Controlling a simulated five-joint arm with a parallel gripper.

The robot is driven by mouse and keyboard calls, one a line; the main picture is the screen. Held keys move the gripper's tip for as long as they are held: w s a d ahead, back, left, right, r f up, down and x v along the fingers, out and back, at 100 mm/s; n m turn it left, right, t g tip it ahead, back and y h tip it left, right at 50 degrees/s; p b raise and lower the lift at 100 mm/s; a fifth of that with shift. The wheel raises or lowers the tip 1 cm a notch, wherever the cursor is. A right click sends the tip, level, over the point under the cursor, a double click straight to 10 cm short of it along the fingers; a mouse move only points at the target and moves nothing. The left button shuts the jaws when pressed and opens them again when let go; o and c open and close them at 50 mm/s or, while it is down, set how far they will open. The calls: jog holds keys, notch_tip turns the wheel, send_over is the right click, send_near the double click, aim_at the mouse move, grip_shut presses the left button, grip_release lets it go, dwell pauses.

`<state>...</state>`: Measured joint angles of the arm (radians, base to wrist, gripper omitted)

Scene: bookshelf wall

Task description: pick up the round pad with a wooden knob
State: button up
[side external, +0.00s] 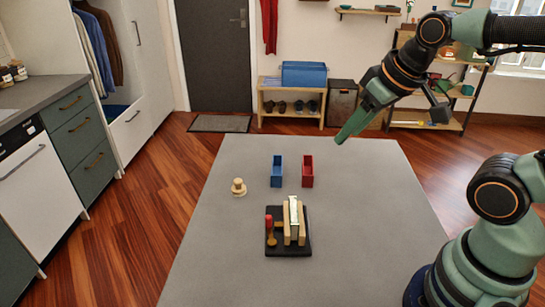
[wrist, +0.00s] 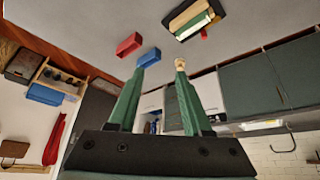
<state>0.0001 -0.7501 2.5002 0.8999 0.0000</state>
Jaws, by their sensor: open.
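The round pad with a wooden knob (side external: 238,190) is pale and stands upright on the grey table (side external: 215,245), left of the blue and red boxes. In the wrist view, the pad (wrist: 181,62) shows just beyond the tip of the right-hand finger, partly hidden by it. My gripper (side external: 339,140) is raised near the table's far edge, well to the right of the pad and apart from it. In the wrist view, my gripper (wrist: 160,68) has its two green fingers spread, with nothing between them.
A blue box (side external: 277,172) and a red box (side external: 307,172) stand right of the pad. A black tray (side external: 300,250) in front holds wooden blocks, a pale slab and a red-handled tool (side external: 269,224). The table left of the pad is clear.

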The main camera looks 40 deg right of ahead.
jog(key=shift+o, duration=0.3)
jog(key=o, duration=0.5)
jog(key=shift+o, duration=0.2)
